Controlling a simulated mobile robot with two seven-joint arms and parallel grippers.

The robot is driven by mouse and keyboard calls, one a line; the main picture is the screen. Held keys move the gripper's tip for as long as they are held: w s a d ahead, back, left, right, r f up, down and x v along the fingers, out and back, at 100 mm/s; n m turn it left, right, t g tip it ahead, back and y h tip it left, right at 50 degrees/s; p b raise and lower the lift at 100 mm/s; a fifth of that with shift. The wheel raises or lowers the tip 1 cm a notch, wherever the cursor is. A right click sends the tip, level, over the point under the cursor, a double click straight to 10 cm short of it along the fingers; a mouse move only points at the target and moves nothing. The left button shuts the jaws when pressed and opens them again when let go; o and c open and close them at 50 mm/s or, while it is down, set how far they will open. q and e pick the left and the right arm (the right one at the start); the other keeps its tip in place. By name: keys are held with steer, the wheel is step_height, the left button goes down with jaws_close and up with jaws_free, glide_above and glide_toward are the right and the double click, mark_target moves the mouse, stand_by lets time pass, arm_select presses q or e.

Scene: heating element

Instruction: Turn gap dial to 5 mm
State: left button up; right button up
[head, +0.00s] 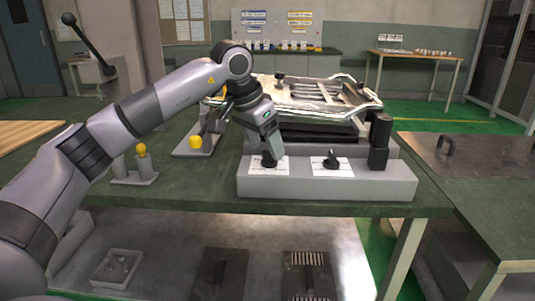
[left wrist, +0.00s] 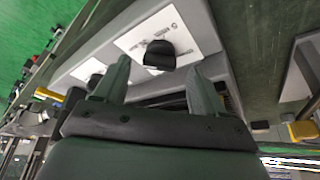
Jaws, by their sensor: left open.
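A grey control box (head: 330,186) on the green bench carries two black dials on white plates. The left dial (head: 268,161) is under my left gripper (head: 267,141), which reaches down to it from above. In the left wrist view this dial (left wrist: 160,55) appears between and just beyond the two fingertips of the open gripper (left wrist: 158,74), with space on both sides. The right dial (head: 331,160) stands free. The plate markings are too small to read, so I cannot tell which dial sets the gap. My right gripper is out of view.
A black upright post (head: 380,140) stands at the box's right end. A metal-topped machine (head: 310,92) is behind the box. A yellow knob (head: 195,142) and a small stand with yellow-tipped pegs (head: 134,180) are to the left.

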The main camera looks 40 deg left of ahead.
mark_target(270, 158)
arm_select(q)
steer(key=shift+x, duration=1.3)
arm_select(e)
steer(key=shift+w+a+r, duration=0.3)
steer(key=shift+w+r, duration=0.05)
arm_select(q)
steer(key=c, duration=1.1)
steer(key=shift+o, duration=0.2)
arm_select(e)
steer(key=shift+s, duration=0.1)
arm_select(q)
steer(key=shift+r, duration=0.1)
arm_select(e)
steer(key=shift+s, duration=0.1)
